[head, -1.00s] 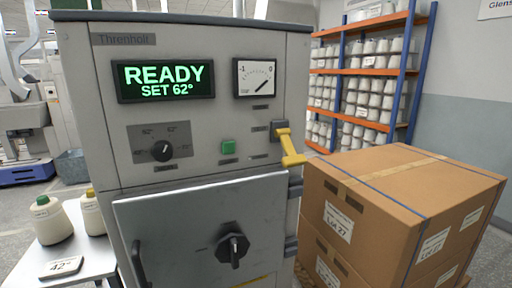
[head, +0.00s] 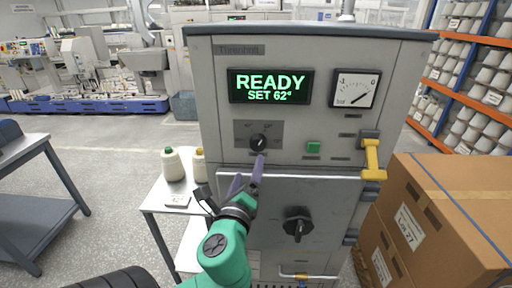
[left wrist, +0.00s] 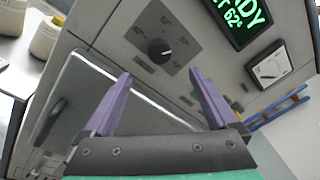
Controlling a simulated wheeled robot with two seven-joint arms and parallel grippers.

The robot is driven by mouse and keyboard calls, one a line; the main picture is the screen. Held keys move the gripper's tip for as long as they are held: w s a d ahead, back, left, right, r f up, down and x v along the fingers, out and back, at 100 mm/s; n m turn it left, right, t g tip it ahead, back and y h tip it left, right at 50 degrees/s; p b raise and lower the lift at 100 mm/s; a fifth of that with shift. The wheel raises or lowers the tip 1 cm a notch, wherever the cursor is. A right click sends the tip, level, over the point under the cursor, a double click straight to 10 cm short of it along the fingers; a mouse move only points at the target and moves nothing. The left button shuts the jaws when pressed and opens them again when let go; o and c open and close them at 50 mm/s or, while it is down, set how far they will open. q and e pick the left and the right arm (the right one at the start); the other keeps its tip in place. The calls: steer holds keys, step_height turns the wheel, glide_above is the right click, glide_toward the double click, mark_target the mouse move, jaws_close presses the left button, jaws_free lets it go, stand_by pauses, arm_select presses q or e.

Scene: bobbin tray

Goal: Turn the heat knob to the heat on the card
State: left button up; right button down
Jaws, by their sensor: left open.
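The heat knob (head: 258,142) is a round black dial on a dark plate on the grey machine's front; it also shows in the left wrist view (left wrist: 159,50). Its white mark points up and to the right. The display (head: 270,87) reads READY, SET 62°. The small white card (head: 177,201) lies on the side table; its print is too small to read now, but read 42° in the earlier frame. My left gripper (head: 248,169) has purple fingers, open and empty, just below the knob and apart from it. My right gripper is not in view.
The machine door (head: 275,215) with its black handle (head: 298,226) is below the knob. A green button (head: 313,147) and yellow lever (head: 372,160) are to the right. Yarn cones (head: 173,165) stand on the side table (head: 155,203). Cardboard boxes (head: 440,205) stand at right.

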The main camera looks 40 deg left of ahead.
mark_target(256, 146)
arm_select(q)
steer(key=b+x, duration=0.3)
steer(key=x, duration=0.9)
steer(key=shift+w+a+f, duration=0.1)
steer(key=shift+w, duration=0.15)
steer(key=c, duration=1.4)
steer(key=shift+o, duration=0.2)
